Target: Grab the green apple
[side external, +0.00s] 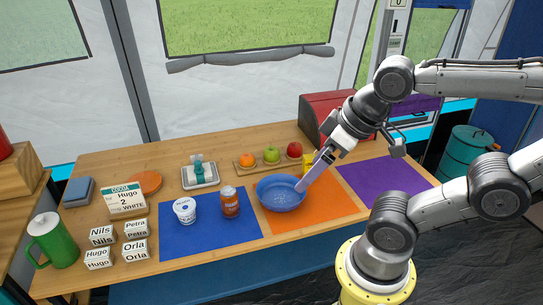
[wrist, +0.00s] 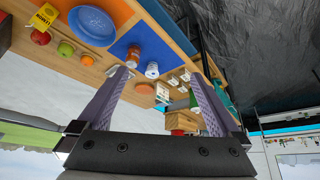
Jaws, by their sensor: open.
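The green apple (side external: 271,154) sits on a wooden board (side external: 242,172) at the back of the table, between an orange (side external: 247,161) and a red apple (side external: 294,150). In the wrist view the green apple (wrist: 66,49) is at the upper left, outside the fingers. My gripper (side external: 300,189) is in front of and to the right of the green apple, with its finger overlapping the right side of the blue bowl in the picture. In the wrist view my gripper (wrist: 160,74) has its two fingers wide apart with nothing between them.
The blue bowl (side external: 279,197) stands on an orange mat (side external: 336,207) in front of the fruit. A yellow box (side external: 307,163) is close to my gripper. A jar (side external: 230,203) and white tub (side external: 185,210) stand on a blue mat. The purple mat (side external: 383,178) is clear.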

